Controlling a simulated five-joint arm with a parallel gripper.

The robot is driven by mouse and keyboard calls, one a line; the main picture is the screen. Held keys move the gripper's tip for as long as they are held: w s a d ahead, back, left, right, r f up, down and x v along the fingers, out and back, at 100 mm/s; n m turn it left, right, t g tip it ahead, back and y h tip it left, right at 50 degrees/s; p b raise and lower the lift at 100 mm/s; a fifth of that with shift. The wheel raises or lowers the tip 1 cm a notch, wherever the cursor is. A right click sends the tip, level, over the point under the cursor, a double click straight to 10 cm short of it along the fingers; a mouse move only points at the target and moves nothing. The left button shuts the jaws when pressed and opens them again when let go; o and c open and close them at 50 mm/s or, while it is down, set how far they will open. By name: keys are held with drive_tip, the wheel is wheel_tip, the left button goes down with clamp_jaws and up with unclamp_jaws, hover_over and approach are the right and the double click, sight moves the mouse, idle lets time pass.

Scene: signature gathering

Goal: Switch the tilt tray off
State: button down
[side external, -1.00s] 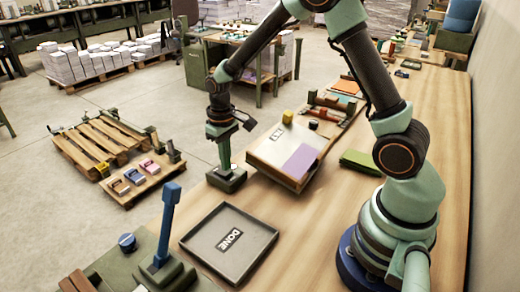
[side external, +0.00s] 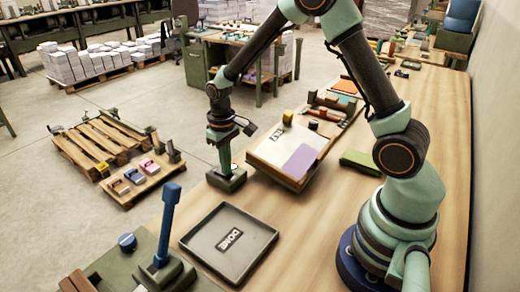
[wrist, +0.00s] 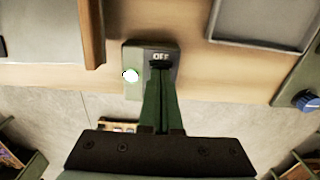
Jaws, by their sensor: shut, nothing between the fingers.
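The tilt tray (side external: 288,150) is a shallow pale tray, slanted, with a labelled white sheet and a purple patch. A small green-grey switch box (side external: 230,181) sits to its left at the bench edge. In the wrist view, the switch box (wrist: 132,91) shows a label reading OFF and a round lamp, bright white with a green rim. My gripper (side external: 224,170) points down onto the box. In the wrist view my gripper (wrist: 160,68) is shut and empty, its tips at or just over the box beside the OFF label. The tips hide whatever is under them; I cannot tell whether they touch.
A grey tray marked DONE (side external: 205,254) lies in front on the bench. A blue upright lever (side external: 167,225) and a blue knob (side external: 127,242) stand at the front left. A green pad (side external: 361,161) lies right of the tilt tray. The bench behind my base is mostly clear.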

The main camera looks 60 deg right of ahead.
drive_tip(key=shift+r, duration=3.45)
drive_tip(key=s+a+r+t, duration=0.1)
drive_tip(key=s+r+t, duration=0.4)
drive_tip(key=s+r, duration=0.8)
drive_tip(key=shift+s+r+t, duration=0.2)
drive_tip(key=shift+s+t, duration=0.1)
drive_tip(key=shift+s, duration=0.25)
